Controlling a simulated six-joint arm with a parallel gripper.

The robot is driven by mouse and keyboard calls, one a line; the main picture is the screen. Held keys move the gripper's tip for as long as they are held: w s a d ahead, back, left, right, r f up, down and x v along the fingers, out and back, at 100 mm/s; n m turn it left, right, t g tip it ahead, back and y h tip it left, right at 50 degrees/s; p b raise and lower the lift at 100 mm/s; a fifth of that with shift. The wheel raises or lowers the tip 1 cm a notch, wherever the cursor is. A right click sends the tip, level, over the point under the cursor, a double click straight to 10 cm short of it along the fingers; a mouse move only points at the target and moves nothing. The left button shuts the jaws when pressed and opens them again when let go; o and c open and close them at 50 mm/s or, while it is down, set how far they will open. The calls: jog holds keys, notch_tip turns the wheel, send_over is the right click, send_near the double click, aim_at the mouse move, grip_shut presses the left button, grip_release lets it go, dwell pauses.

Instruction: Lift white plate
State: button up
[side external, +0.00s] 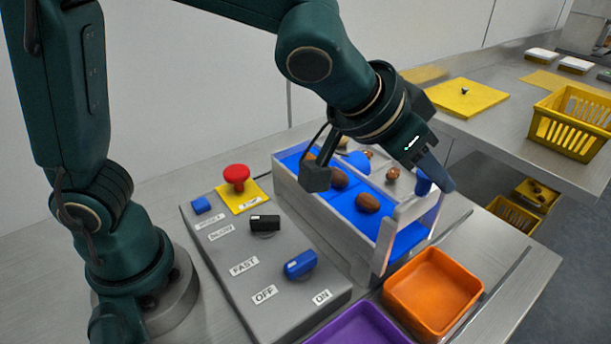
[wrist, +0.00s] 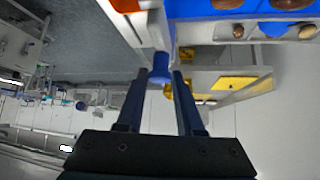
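A pale, whitish flat surface (side external: 404,187) shows in the right lane of the conveyor, beside the blue belt (side external: 350,210); I take it for the white plate, but my gripper hides part of it. A blue knob (side external: 424,184) stands at its right end. My gripper (side external: 443,184) is tilted down at that knob. In the wrist view, the two dark blue fingers of my gripper (wrist: 160,82) are apart, with the blue knob (wrist: 160,66) between or just beyond their tips. I cannot tell whether they touch it.
Brown dates (side external: 367,202) lie on the conveyor. A control box (side external: 215,260) with a red button (side external: 236,174) and dials stands left. An orange tray (side external: 433,292) and a purple tray (side external: 358,328) sit in front. A yellow basket (side external: 570,122) stands on the right-hand table.

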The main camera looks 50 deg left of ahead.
jog(key=shift+o, duration=1.1)
jog(key=v, duration=0.5)
jog(key=shift+a, duration=0.1)
